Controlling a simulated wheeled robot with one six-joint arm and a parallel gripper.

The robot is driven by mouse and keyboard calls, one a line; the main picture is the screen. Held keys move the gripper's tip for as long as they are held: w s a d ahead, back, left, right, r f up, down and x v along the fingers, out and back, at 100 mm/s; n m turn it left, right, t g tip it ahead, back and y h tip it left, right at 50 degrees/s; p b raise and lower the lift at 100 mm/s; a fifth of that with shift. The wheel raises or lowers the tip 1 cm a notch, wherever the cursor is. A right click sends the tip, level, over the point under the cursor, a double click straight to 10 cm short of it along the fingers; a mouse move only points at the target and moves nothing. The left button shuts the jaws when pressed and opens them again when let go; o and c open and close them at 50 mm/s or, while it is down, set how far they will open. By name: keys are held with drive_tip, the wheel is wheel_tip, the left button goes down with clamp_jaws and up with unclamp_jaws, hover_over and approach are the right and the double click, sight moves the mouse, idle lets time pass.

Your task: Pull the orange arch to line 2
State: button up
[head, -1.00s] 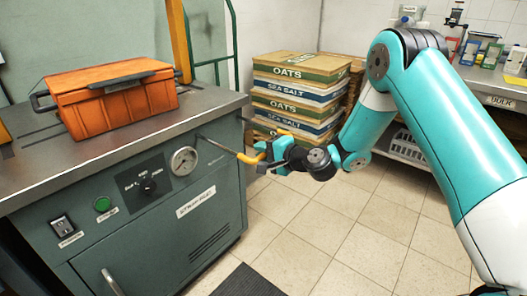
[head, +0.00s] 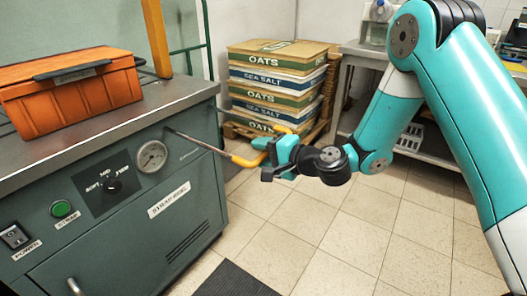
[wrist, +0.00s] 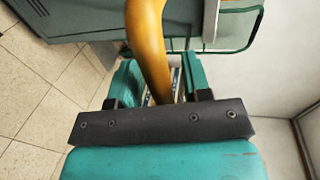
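The yellow-orange arch handle (head: 247,161) stands out from the front of the grey-green machine on two thin metal rods (head: 198,143). Its far bend shows just above my gripper (head: 268,155). In the wrist view the orange bar (wrist: 147,40) runs down between the two teal fingers of my gripper (wrist: 158,85). The fingers appear closed around it. A clear length of rod shows between the machine and the arch. I cannot make out any numbered line on the rods.
The machine top (head: 185,95) carries an orange toolbox (head: 75,95) and an upright orange post (head: 157,38). Tiled floor is free in front; a dark mat (head: 233,280) lies below.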

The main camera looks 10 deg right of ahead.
drive_tip(key=b+v, duration=1.4)
drive_tip(key=v, duration=0.3)
drive_tip(key=shift+s+d, duration=0.1)
drive_tip(key=shift+s, duration=0.05)
idle(0.3)
